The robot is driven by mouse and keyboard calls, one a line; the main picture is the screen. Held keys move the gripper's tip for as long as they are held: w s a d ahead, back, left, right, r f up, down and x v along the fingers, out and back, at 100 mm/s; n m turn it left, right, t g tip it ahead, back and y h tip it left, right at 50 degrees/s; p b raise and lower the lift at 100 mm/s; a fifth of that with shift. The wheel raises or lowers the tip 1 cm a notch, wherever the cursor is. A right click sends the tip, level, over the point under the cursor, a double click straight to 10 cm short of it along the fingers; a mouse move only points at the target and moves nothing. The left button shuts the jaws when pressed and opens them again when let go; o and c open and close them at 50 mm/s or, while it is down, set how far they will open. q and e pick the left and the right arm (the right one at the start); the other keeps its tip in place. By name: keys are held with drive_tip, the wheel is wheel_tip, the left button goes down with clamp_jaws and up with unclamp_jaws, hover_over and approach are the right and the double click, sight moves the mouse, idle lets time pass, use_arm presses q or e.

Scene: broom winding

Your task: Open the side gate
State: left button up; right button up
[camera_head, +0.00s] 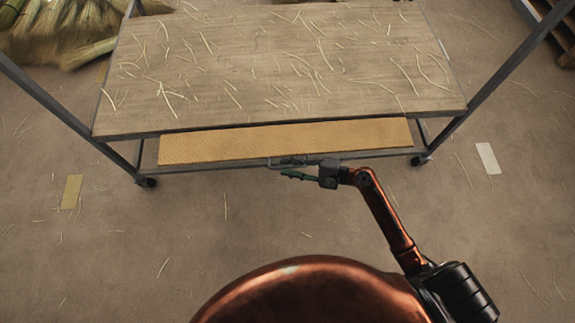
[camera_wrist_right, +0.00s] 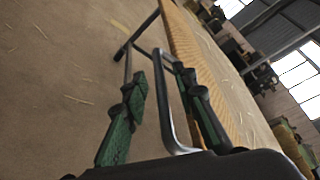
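A long yellow ribbed panel (camera_head: 290,141) runs along the front of a wheeled wooden-topped table; I take it as the gate. It also shows edge-on in the right wrist view (camera_wrist_right: 192,60). A grey metal bar handle (camera_wrist_right: 167,100) stands out from its front. My right gripper (camera_head: 286,168) is at the handle, just in front of the panel. In the right wrist view its green fingers (camera_wrist_right: 160,88) are apart, with the handle between them. A clear gap shows between the left finger and the bar. My left gripper is in neither view.
The table top (camera_head: 290,60) is littered with loose straw. Metal posts (camera_head: 500,75) rise at the table's sides, and casters (camera_head: 420,160) stand under its corners. A straw bundle (camera_head: 70,30) lies at the back left.

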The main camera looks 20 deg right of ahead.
drive_tip(key=shift+w+a, duration=0.1)
drive_tip(key=shift+a, duration=0.05)
drive_tip(key=shift+c, duration=0.2)
clamp_jaws()
idle(0.5)
